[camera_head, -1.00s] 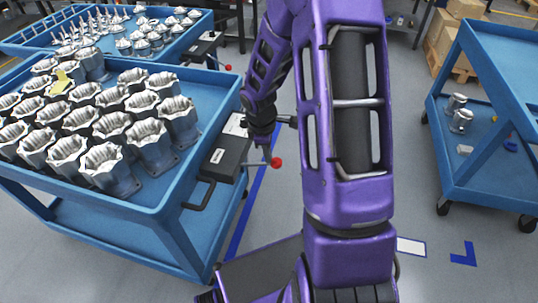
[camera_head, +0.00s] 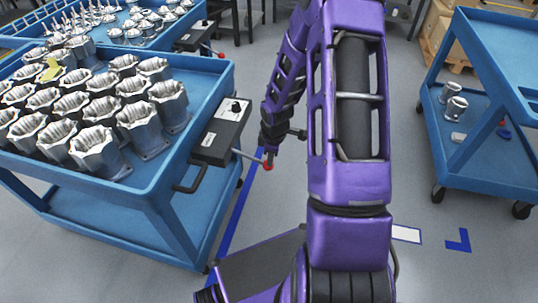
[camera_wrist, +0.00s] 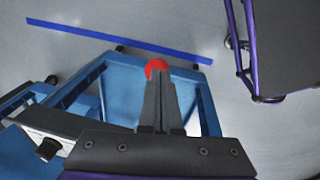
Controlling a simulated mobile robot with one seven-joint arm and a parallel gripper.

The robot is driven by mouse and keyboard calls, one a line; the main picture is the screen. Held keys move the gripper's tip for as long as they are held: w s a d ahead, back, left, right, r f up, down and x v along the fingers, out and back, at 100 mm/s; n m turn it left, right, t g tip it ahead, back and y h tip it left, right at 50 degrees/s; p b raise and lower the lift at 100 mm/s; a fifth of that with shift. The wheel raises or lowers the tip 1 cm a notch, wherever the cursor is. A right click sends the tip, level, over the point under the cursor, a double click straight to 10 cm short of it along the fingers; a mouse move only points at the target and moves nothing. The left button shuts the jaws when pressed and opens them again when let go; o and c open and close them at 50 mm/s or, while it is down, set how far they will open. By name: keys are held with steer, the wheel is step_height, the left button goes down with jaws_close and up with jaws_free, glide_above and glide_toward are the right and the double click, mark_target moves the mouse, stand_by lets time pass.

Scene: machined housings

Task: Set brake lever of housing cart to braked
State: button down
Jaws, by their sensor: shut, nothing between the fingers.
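The housing cart (camera_head: 150,212) is a blue cart at the left with metal housings on its top tray. A dark box (camera_head: 221,132) is fixed to its right end. The brake lever (camera_head: 248,156) is a thin grey rod that sticks out from this box to the right and ends in a red knob (camera_head: 268,165). My gripper (camera_head: 268,152) is at the knob in the head view, mostly hidden by its own wrist. In the wrist view my gripper (camera_wrist: 158,90) is shut and empty, with the red knob (camera_wrist: 156,67) just beyond its fingertips. I cannot tell whether they touch.
A second blue cart (camera_head: 125,42) with metal parts stands behind, with its own red-knobbed lever (camera_head: 220,55). A blue shelf cart (camera_head: 480,160) stands at the right.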

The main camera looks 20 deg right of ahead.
steer(key=shift+f+b, duration=0.5)
steer(key=shift+f, duration=0.6)
steer(key=shift+s+a+f, duration=0.15)
steer(key=shift+f, duration=0.1)
